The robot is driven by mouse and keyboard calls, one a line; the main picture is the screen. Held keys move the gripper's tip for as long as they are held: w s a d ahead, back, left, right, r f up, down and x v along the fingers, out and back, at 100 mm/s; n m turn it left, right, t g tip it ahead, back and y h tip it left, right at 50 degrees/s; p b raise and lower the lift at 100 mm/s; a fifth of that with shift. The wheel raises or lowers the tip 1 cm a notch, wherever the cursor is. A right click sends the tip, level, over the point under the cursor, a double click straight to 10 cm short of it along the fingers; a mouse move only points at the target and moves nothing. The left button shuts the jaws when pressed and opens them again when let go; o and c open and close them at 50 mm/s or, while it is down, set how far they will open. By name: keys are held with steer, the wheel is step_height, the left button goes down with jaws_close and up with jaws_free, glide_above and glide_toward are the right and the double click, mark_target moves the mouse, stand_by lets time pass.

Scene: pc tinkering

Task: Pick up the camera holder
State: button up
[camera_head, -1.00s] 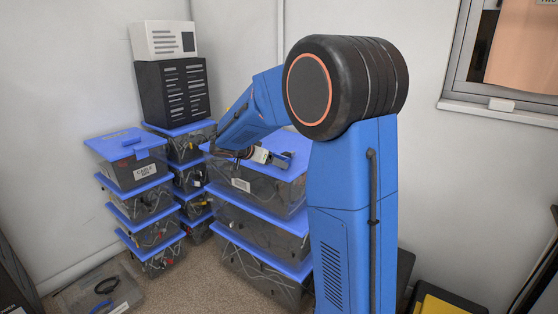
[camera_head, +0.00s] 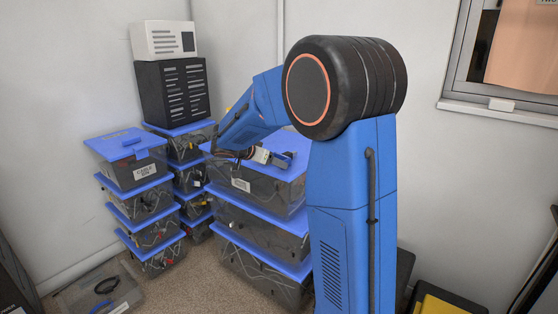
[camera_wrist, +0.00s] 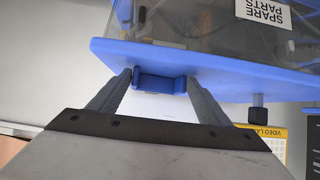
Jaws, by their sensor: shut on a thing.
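The camera holder (camera_wrist: 160,82) looks like a small blue bracket in the wrist view. It sits between the two fingertips of my gripper (camera_wrist: 158,84), which is shut on it. Behind it, in the picture, is the blue lid edge of a clear bin; I cannot tell whether the holder touches the lid. In the head view my gripper (camera_head: 274,158) is low over the blue lid of the top bin (camera_head: 262,184) in the middle stack. The holder is too small there to make out clearly.
A bin labelled "SPARE PARTS" (camera_wrist: 262,12) fills the top of the wrist view, upside down. A small black peg (camera_wrist: 257,110) stands at its lid. Stacked bins (camera_head: 135,170) stand left, with a black box (camera_head: 172,92) and white box (camera_head: 163,40) behind.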

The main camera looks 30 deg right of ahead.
steer(key=shift+r, duration=0.7)
step_height(320, 180, up, 7)
steer(key=shift+f, duration=0.2)
stand_by(0.7)
steer(key=shift+f, duration=0.1)
steer(key=shift+f, duration=3.2)
steer(key=shift+r, duration=0.15)
